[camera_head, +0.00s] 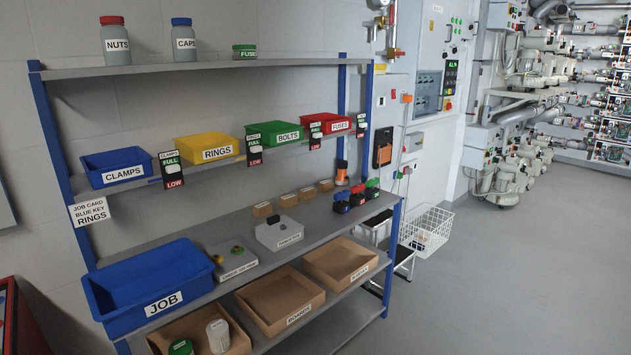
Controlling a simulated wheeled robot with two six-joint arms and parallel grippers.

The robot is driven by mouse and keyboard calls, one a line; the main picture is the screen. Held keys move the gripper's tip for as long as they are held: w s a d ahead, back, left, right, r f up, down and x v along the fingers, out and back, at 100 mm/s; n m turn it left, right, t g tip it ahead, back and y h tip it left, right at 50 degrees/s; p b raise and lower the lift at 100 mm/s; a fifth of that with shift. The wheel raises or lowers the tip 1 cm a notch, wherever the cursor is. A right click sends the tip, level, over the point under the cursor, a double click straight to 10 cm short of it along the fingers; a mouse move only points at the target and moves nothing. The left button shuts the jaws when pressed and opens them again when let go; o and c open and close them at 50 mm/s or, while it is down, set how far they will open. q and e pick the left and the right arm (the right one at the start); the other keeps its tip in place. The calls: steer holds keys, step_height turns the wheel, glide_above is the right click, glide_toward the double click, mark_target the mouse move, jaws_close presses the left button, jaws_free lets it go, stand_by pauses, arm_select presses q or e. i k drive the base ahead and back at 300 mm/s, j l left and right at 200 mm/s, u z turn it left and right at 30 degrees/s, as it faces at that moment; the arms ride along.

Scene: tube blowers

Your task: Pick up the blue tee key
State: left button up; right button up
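No blue tee key can be made out for certain. Several small dark pieces with coloured tops stand close together at the right end of the middle shelf. One with a blue top (342,206) is at the front left of this group, and red and green tops show beside and behind it. They are too small to tell whether any is a tee key. A white job card (90,212) on the left shelf post reads "JOB CARD BLUE KEY RINGS". Neither of my grippers is in view.
A blue JOB bin (190,301) stands at the middle shelf's left end. Grey boxes (282,233) and small brown blocks (263,209) lie right of it. Labelled bins line the shelf above; open brown boxes (342,261) sit below. The floor (500,280) at right is clear.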

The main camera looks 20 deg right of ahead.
mark_target(343, 195)
steer(key=i+l, duration=0.3)
steer(key=i+l+z, duration=0.15)
steer(key=i+l, duration=0.2)
steer(key=i, duration=0.2)
steer(key=i+l, duration=0.25)
steer(key=i, duration=0.15)
steer(key=i+l+z, duration=0.15)
steer(key=i, duration=0.3)
steer(key=i+l, duration=0.35)
steer(key=i+z, duration=0.05)
steer(key=i, duration=0.05)
